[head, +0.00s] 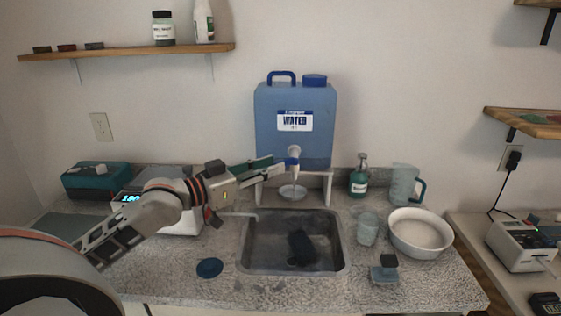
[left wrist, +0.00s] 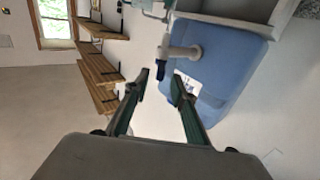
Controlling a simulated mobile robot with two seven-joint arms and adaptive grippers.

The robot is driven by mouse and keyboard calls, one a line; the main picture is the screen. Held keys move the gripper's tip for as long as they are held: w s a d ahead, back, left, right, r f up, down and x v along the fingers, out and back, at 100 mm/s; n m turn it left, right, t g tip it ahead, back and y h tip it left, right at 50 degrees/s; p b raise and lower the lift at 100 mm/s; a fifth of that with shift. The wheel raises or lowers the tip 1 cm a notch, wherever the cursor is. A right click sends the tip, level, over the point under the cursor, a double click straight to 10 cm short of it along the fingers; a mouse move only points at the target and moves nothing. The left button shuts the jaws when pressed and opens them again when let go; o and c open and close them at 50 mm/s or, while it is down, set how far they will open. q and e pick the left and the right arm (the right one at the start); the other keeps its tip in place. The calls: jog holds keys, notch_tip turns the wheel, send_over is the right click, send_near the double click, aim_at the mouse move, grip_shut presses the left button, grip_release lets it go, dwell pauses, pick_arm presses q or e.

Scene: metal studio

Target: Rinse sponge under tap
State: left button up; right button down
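The tap (head: 293,158), white with a blue handle, sticks out of the front of a blue water container (head: 315,150) behind the sink. My left gripper (head: 282,166) is just left of the tap. In the left wrist view my left gripper (left wrist: 160,82) is open and empty, and the tap (left wrist: 168,55) shows just past its fingertips. A dark, soft-looking item (head: 302,247) lies in the sink (head: 265,240); I cannot tell if it is the sponge. A small blue block with a dark top (head: 383,272) on the counter may also be a sponge. My right gripper is not in view.
A green soap bottle (head: 358,178), a jug (head: 403,184), a cup (head: 368,229) and a white bowl (head: 420,232) stand right of the sink. A blue round item (head: 209,267) lies on the counter (head: 250,289) at front left.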

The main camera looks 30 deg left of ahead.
aim_at(287, 162)
pick_arm(q)
jog(key=shift+x, duration=1.85)
grip_shut()
